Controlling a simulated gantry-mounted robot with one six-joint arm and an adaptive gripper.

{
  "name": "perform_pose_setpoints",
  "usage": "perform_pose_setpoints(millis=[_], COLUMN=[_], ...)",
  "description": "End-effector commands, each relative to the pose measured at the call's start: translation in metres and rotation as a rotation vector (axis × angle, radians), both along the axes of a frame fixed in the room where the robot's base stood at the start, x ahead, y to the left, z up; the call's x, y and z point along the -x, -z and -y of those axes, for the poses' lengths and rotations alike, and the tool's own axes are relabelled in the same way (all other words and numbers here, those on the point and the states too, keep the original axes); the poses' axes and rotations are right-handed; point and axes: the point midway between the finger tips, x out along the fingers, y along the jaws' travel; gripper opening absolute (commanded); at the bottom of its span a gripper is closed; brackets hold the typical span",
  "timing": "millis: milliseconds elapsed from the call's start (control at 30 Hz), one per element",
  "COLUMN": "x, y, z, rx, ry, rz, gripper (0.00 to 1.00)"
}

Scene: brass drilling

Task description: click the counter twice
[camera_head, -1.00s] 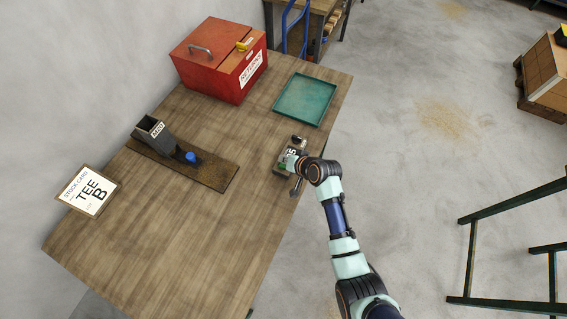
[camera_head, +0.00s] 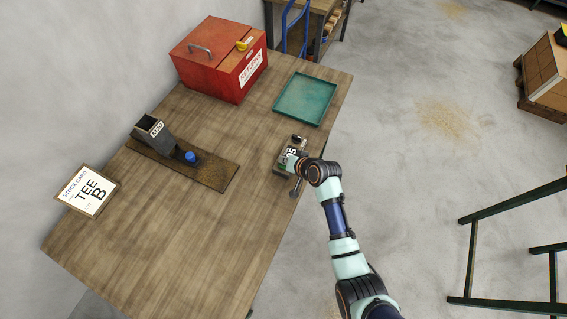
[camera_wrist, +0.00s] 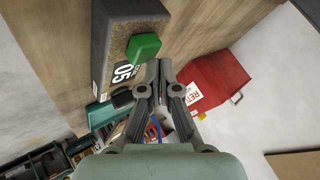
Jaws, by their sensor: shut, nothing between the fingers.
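The counter (camera_head: 290,155) is a dark grey block near the right edge of the wooden table, partly hidden by my wrist in the head view. In the wrist view the counter (camera_wrist: 122,30) shows a green button (camera_wrist: 143,46) and a white display (camera_wrist: 122,72) reading 05. My gripper (camera_wrist: 159,64) is shut and empty. Its fingertips are beside the green button in the wrist view and look apart from it; the depth of the gap is hard to tell. In the head view my gripper's fingers are too small to make out.
A teal tray (camera_head: 305,99) and a red box (camera_head: 222,65) stand behind the counter. A board with a grey chute (camera_head: 153,134) and a blue knob (camera_head: 191,157) lies to the left. A stock card (camera_head: 88,192) stands at the far left. The front of the table is clear.

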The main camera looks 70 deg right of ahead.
Motion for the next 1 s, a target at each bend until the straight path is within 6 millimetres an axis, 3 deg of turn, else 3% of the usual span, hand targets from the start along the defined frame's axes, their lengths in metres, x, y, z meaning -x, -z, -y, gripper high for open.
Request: perform_pose_setpoints(millis=[1000], x=[0.0], y=[0.0088], z=[-0.0002], rx=[-0.001], ry=[-0.001], rz=[0.0], gripper=[0.0])
